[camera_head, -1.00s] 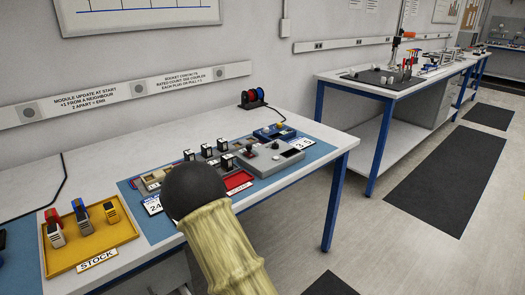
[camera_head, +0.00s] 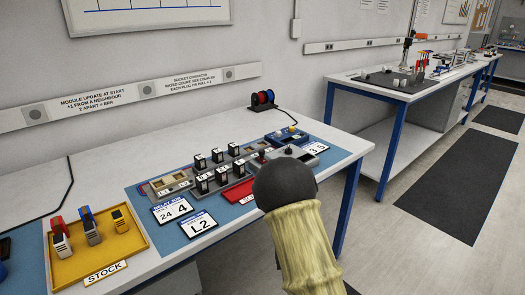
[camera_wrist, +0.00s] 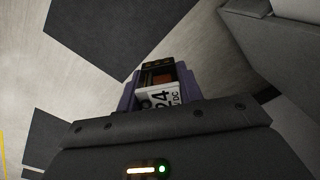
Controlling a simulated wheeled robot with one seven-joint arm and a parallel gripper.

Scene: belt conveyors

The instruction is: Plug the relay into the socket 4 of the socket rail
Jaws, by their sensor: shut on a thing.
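In the wrist view my gripper (camera_wrist: 160,88) is shut on the relay (camera_wrist: 158,98), a small block with a white label reading 24 and DC. Grey floor and dark mats show beyond it. In the head view my arm crosses the lower right, and the gripper and held relay cannot be made out. The socket rail appears among grey rails on the blue mat; the front rail (camera_head: 212,189) carries several black-and-white modules. The back rail (camera_head: 187,175) has beige openings at its left end and more modules. I cannot read which socket is number 4.
A yellow STOCK tray (camera_head: 70,268) with three modules stands at the left. Cards reading 24 4 (camera_head: 172,210) and L2 (camera_head: 198,224) lie before the rails. A red tray (camera_head: 238,191) and a grey box with a knob (camera_head: 285,160) are right of them. Bare bench lies behind.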

